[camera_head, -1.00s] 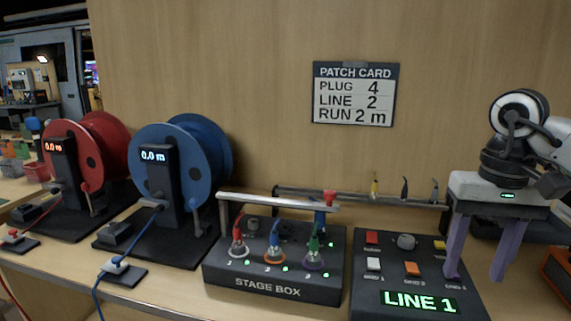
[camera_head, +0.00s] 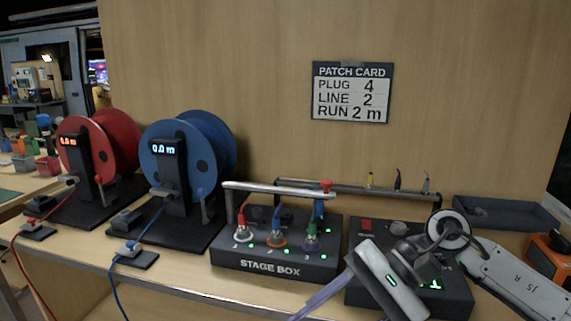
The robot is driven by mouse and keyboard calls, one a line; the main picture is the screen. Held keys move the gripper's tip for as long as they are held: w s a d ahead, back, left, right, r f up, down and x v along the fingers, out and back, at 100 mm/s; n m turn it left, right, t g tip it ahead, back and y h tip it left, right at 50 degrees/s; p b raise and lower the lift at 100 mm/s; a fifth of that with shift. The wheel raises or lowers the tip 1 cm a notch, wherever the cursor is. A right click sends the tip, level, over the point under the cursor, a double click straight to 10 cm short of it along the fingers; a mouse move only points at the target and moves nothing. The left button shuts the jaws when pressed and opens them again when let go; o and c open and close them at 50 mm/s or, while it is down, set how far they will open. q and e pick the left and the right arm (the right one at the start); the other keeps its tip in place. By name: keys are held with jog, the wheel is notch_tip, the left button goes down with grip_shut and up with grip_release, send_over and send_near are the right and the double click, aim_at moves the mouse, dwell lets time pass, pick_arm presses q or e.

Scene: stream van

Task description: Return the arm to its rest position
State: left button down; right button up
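My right arm comes in from the right edge, and its gripper (camera_head: 305,308) hangs in front of the panel with buttons (camera_head: 368,228), tilted down to the left. A purple-grey finger reaches toward the bottom edge of the picture. Nothing is seen held. The wrist and gripper body hide most of the panel and its green display. My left gripper is out of view.
The stage box (camera_head: 270,267) with several coloured plugs stands just left of the gripper. A blue reel (camera_head: 203,166) and a red reel (camera_head: 119,143) stand further left. A dark tray (camera_head: 505,214) and an orange case (camera_head: 546,256) lie at right. The patch card (camera_head: 351,93) hangs on the wall.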

jog(key=a+r+m+t+y, duration=0.5)
jog(key=a+m+t+y, duration=0.45)
jog(key=m, duration=0.95)
jog(key=w+d+f+m+t+h, duration=0.2)
jog(key=d+f+m+t+h, duration=0.25)
jog(key=m, duration=0.75)
jog(key=w+d+f+m+t+h, duration=0.3)
jog(key=d+f+m+t, duration=0.25)
jog(key=m, duration=0.55)
jog(key=s+d+f+m+g+h, duration=0.1)
jog(key=s+d+f+m+h, duration=0.15)
jog(key=f+m, duration=0.2)
jog(key=s+d+f+m+g+h+p, duration=0.1)
jog(key=s+d+f+m+h, duration=0.1)
jog(key=f+m+h, duration=0.3)
jog(key=s+d+f+m+g+h, duration=0.1)
jog(key=s+d+f+m, duration=0.1)
jog(key=f+m, duration=0.35)
jog(key=s+d+f+m+g, duration=0.1)
jog(key=s+f+m+g, duration=0.1)
jog(key=s+f, duration=0.4)
jog(key=s+d+f+m+g+h, duration=0.1)
jog(key=s+d+f+m+g, duration=0.1)
jog(key=s+f, duration=0.4)
jog(key=shift+s+d+m+g, duration=0.3)
jog(key=shift+s+m+g, duration=0.15)
jog(key=shift+m+g, duration=0.15)
jog(key=shift+w, duration=0.1)
